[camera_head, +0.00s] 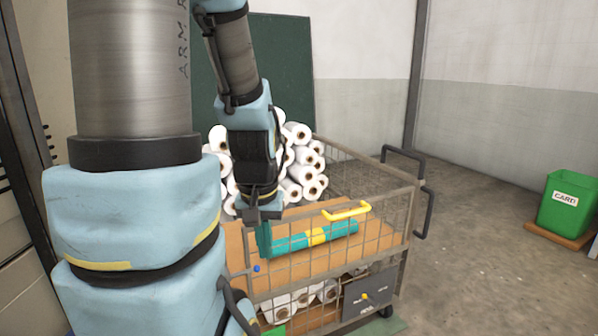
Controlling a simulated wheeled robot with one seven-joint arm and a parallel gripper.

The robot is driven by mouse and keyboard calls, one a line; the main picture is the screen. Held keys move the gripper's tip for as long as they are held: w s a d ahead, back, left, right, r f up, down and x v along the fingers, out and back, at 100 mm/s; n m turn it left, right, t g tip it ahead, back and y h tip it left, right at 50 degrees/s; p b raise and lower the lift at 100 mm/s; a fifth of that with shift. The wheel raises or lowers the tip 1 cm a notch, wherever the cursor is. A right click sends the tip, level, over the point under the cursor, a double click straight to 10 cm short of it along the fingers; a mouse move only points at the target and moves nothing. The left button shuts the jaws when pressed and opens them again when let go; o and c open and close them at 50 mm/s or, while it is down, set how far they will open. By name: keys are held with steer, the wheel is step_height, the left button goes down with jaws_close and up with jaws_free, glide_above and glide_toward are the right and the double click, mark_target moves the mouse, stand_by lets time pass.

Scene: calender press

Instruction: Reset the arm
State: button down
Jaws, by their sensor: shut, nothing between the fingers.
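My arm fills the left of the head view, with large light-blue and metal links in front. My gripper (263,236) points down over the near left part of the wire cart (408,205). Its fingers are together with nothing held between them. I cannot tell whether the fingers touch the roll. Part of the cart's left side is hidden behind my arm.
White rolls (308,170) are stacked behind the gripper, with more on the lower shelf. A green bin (566,205) stands at the far right. The floor (490,240) between is clear.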

step_height(320, 180, up, 16)
steer(key=p, duration=1.5)
steer(key=shift+r, duration=0.2)
steer(key=shift+f, duration=0.1)
